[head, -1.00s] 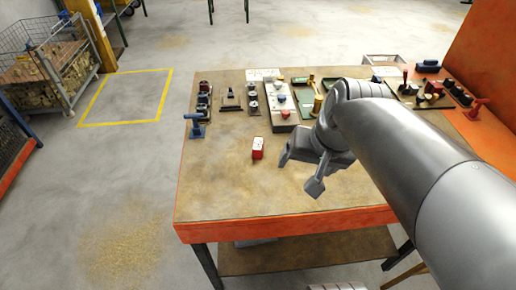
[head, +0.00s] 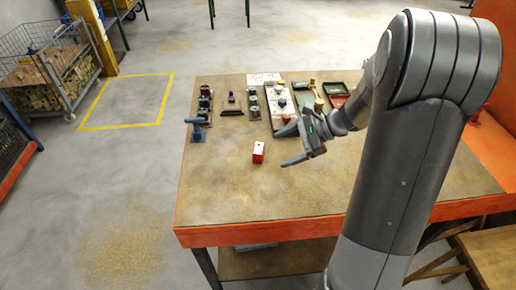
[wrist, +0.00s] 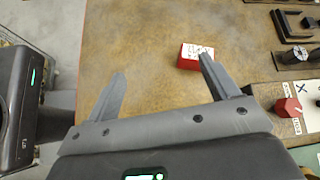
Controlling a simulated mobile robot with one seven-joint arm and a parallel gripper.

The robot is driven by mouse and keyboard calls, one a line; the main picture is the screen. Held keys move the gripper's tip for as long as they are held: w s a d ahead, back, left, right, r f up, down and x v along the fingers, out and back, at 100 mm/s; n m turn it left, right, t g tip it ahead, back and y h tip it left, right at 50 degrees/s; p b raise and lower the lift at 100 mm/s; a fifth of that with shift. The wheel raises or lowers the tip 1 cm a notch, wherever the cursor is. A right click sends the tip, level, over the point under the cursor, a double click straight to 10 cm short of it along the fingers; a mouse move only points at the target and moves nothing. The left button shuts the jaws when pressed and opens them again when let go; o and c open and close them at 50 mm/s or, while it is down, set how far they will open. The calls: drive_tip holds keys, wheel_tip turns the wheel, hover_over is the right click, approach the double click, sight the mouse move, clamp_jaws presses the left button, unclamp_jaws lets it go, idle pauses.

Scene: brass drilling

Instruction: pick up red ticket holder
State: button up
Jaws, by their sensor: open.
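The red ticket holder (head: 258,152) is a small red block with a white face, standing on the brown tabletop (head: 230,190) left of the middle in the head view. In the wrist view the red ticket holder (wrist: 190,60) lies beyond and partly behind the right fingertip. My gripper (head: 287,147) is open and empty, just to the right of the holder in the head view. In the wrist view both fingers of my gripper (wrist: 162,70) are spread apart, with bare tabletop between them. I cannot tell whether the right finger touches the holder.
A blue clamp-like tool (head: 197,129) stands near the table's left edge. Dark fixtures (head: 231,107) and a tray with a red knob (wrist: 288,108) stand behind and beside the holder. The table's front left is clear. A wooden stool (head: 485,262) stands at the lower right.

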sight(260, 153)
drive_tip(key=w+d+f+m, duration=0.1)
drive_tip(key=f, duration=0.1)
drive_tip(key=w+d+f+m+t+y, duration=0.1)
drive_tip(key=w+f+m, duration=0.1)
drive_tip(key=w+d+f+m+t+y, duration=0.1)
drive_tip(key=w, duration=0.1)
drive_tip(key=shift+f+m, duration=0.4)
drive_tip(key=shift+w+f, duration=0.15)
drive_tip(key=x, duration=0.5)
drive_tip(key=shift+a, duration=0.2)
drive_tip(key=x, duration=0.5)
drive_tip(key=shift+a+r, duration=0.25)
drive_tip(key=shift+a, duration=0.05)
drive_tip(key=c, duration=1.1)
